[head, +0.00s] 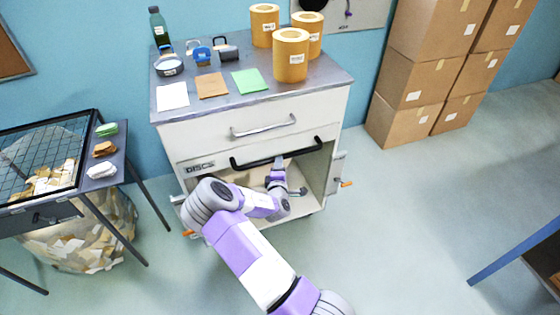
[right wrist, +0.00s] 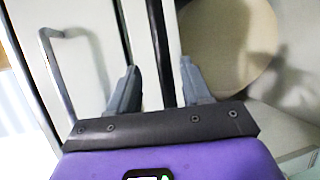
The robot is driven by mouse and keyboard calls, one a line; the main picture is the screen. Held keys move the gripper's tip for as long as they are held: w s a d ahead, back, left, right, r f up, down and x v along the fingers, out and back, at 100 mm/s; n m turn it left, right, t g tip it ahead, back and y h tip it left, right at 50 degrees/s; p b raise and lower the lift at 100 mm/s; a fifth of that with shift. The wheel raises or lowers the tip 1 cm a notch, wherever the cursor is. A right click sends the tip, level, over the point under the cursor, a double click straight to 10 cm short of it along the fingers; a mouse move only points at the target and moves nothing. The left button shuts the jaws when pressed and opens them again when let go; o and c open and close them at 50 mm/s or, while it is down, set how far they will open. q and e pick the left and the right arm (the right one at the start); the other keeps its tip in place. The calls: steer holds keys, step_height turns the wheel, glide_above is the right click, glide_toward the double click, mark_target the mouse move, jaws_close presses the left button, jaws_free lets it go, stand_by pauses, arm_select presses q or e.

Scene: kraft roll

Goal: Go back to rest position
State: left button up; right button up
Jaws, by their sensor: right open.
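My right gripper (head: 280,163) is at the front of the grey-white cabinet (head: 185,140), by the black handle (head: 245,165) above the open lower compartment. In the right wrist view the gripper (right wrist: 160,85) has its two grey fingers apart. The black handle (right wrist: 158,45) runs up the picture between the fingers. I cannot tell whether they touch it. A pale round disc (right wrist: 230,45) shows to the right of the fingers. My left gripper is not in view.
Several kraft rolls (head: 291,55), small tools and coloured sheets (head: 250,80) stand on the cabinet top. A side table (head: 110,165) with a mesh frame is at left, above a bin of scraps (head: 85,240). Cardboard boxes (head: 410,75) are stacked at right.

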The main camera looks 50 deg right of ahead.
steer(key=shift+s+a, duration=0.15)
stand_by(0.5)
steer(key=s+a+f+m+g+y+p, duration=0.1)
steer(key=s+a+f+m+g+y, duration=0.25)
steer(key=s+a+f, duration=0.4)
steer(key=s+a+f+m+g+y+p, duration=0.1)
steer(key=s+a+f+m+g+y, duration=0.25)
steer(key=a+f, duration=0.6)
steer(key=s+a+r+m+g+y, duration=0.1)
steer(key=s+a+y, duration=0.2)
steer(key=a, duration=0.5)
steer(key=s+a+r+m+y+p, duration=0.1)
steer(key=s+a+r+m+y, duration=0.1)
steer(key=a, duration=0.7)
steer(key=s+a+r+m+g+y, duration=0.1)
steer(key=s+a+y, duration=0.3)
steer(key=a, duration=0.5)
steer(key=shift+r+m+g+p, duration=0.3)
steer(key=shift+r+p, duration=0.1)
steer(key=shift+r, duration=0.05)
steer(key=shift+s, duration=0.1)
